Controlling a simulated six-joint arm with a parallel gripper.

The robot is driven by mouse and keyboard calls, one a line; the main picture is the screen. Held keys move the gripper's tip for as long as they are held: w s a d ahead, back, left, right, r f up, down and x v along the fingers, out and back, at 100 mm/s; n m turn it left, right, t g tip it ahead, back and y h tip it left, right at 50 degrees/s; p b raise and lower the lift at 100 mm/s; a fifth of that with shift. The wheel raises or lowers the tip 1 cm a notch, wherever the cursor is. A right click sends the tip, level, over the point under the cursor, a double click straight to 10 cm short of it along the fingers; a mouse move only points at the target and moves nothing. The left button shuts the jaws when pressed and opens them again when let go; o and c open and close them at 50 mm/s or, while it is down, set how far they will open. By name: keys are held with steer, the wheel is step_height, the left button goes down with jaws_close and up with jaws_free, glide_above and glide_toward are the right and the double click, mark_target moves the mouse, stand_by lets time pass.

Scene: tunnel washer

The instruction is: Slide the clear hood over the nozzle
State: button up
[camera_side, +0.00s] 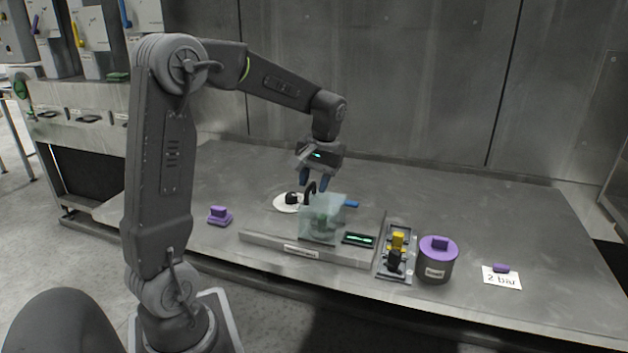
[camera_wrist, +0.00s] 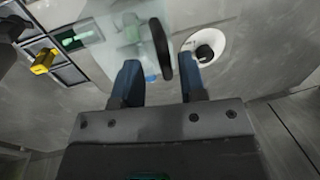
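The clear hood (camera_side: 316,228) is a pale, see-through box on the grey raised base in the side view. Its clear wall also shows in the wrist view (camera_wrist: 108,35). A green shape, possibly the nozzle, shows through it; I cannot tell how far the hood covers it. A black upright handle (camera_side: 311,189) stands at the hood's back side; in the wrist view the handle (camera_wrist: 161,50) appears just beyond the gap between my fingertips. My gripper (camera_side: 314,182) points down above the hood's back edge. Its two blue fingers (camera_wrist: 160,76) are apart, with nothing seen gripped.
A small display (camera_side: 358,240), a tray (camera_side: 383,268) with yellow and black parts, and a purple-lidded pot (camera_side: 436,266) stand to the right. A purple block (camera_side: 219,215) sits left. The far right table is mostly clear.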

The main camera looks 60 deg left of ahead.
mark_target(325, 201)
step_height(325, 201, up, 14)
steer(key=w+d, duration=0.1)
steer(key=d, duration=0.1)
steer(key=shift+w+f, duration=0.2)
steer(key=shift+w, duration=0.2)
steer(key=s+d+f+m+t, duration=0.3)
steer(key=s+d+f+m, duration=0.1)
steer(key=s+d, duration=0.3)
steer(key=s+d+f+m+t+h, duration=0.1)
steer(key=s+d+f+m+t, duration=0.3)
steer(key=s+d, duration=0.4)
steer(key=d+m, duration=0.1)
steer(key=d, duration=0.2)
steer(key=shift+s+d+f+h, duration=0.25)
steer(key=shift+d+f+h, duration=0.05)
stand_by(1.2)
